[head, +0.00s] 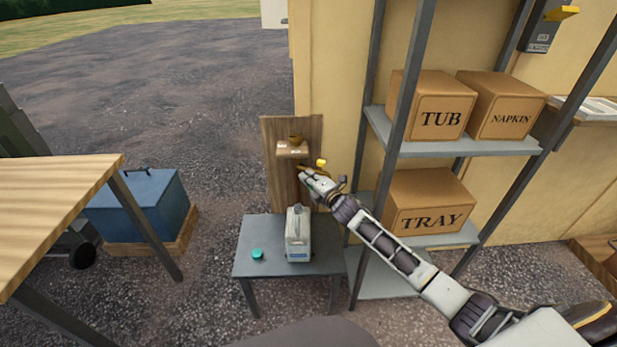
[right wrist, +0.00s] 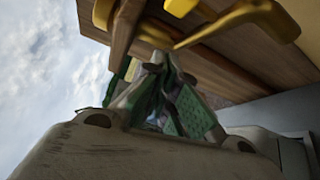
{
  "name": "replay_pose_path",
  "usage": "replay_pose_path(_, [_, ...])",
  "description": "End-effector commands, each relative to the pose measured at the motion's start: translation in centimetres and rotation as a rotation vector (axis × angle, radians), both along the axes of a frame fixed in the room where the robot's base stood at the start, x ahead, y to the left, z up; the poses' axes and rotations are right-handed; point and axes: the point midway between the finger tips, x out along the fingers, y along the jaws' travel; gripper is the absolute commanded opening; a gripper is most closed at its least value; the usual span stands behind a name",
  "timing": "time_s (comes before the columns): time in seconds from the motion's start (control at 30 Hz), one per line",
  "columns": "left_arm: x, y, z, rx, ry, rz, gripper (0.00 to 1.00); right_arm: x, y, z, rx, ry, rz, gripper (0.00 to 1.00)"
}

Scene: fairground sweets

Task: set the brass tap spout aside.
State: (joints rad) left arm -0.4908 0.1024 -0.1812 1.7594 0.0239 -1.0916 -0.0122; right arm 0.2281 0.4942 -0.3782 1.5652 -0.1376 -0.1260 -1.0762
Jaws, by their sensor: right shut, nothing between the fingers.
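A brass-coloured piece (head: 297,138), which looks like the tap spout, lies on a small wooden ledge (head: 291,149) on the upright board. A yellow tap part (head: 321,162) shows just below and right of the ledge. In the right wrist view a curved brass piece (right wrist: 245,22) and a yellow part (right wrist: 180,7) are close beyond the fingers; I cannot tell whether this brass piece is the one on the ledge. My right gripper (head: 304,172) is shut and empty below the ledge, in front of the board; its fingers also show in the right wrist view (right wrist: 172,95). My left gripper is out of view.
Below stands a grey table (head: 270,228) with a white canister (head: 298,245) and a teal cap (head: 257,254). A metal shelf rack (head: 455,147) with boxes stands close right of my arm. A blue chest (head: 140,205) and a wooden counter (head: 55,190) are left.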

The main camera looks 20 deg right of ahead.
Motion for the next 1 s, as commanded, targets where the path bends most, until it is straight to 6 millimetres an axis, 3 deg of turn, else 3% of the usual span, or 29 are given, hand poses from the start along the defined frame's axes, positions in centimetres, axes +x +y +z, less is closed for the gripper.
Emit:
replay_pose_path(0.43, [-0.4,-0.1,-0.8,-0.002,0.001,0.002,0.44,-1.5,-0.9,0.1,0.0,0.0,0.0,0.0])
replay_pose_path(1.0, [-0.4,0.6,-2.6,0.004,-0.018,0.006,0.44,-5.4,-3.2,0.3,0.0,0.001,0.0,0.0])
